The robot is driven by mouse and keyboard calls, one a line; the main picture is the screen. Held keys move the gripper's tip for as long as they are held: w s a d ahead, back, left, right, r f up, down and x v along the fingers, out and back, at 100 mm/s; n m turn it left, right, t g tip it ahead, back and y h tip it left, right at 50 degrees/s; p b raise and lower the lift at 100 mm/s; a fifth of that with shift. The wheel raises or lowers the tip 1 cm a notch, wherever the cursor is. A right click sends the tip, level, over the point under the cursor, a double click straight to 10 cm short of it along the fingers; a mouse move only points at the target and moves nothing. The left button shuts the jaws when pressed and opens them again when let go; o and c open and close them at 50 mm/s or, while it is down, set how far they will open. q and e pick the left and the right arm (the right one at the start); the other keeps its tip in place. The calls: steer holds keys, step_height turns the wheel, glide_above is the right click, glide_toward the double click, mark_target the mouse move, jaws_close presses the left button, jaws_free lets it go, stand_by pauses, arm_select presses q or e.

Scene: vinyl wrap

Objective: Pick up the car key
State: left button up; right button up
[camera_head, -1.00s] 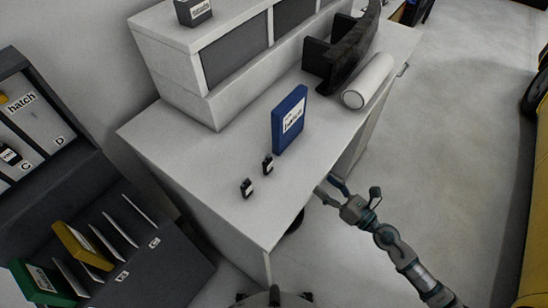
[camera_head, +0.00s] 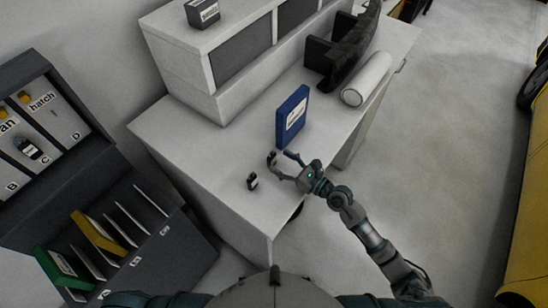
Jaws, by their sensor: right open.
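Two small black car keys with pale labels are on the white desk. The nearer key (camera_head: 252,181) stands in plain view, left of my right gripper. The farther key (camera_head: 271,157) is by the gripper's fingertips and is partly hard to make out against them. My right gripper (camera_head: 280,165) is over the desk's near right edge, its fingers spread and pointing left toward the farther key. It looks empty. I cannot tell whether a finger touches the key. My left gripper is not in view.
A blue labelled box (camera_head: 291,117) stands just behind the farther key. A dark rack (camera_head: 150,245) with folders is at left. The desk's front left top is clear.

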mark_target(275, 157)
steer(key=x, duration=0.5)
steer(key=shift+s+a+p, duration=0.25)
steer(key=shift+s+p, duration=0.05)
steer(key=shift+d, duration=0.35)
steer(key=shift+c, duration=0.3)
steer(key=shift+d, duration=0.5)
steer(key=c, duration=1.1)
steer(key=shift+a+r, duration=0.1)
steer(key=shift+a, duration=0.4)
steer(key=shift+c, duration=0.2)
steer(key=shift+a+r, duration=0.1)
steer(key=shift+r, duration=0.1)
step_height(275, 157, up, 3)
steer(key=shift+f+p, duration=0.1)
steer(key=shift+p, duration=0.55)
steer(key=s, duration=0.5)
steer(key=s+r, duration=0.1)
steer(key=s, duration=0.2)
steer(key=shift+s+a+p, duration=0.25)
steer(key=shift+s+p, duration=0.05)
steer(key=shift+p, duration=0.1)
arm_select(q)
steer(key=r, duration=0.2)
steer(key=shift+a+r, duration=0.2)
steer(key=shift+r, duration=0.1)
arm_select(e)
steer(key=s+a, duration=0.1)
steer(key=s, duration=0.6)
steer(key=shift+s+a+r, duration=0.2)
steer(key=shift+a+r, duration=0.15)
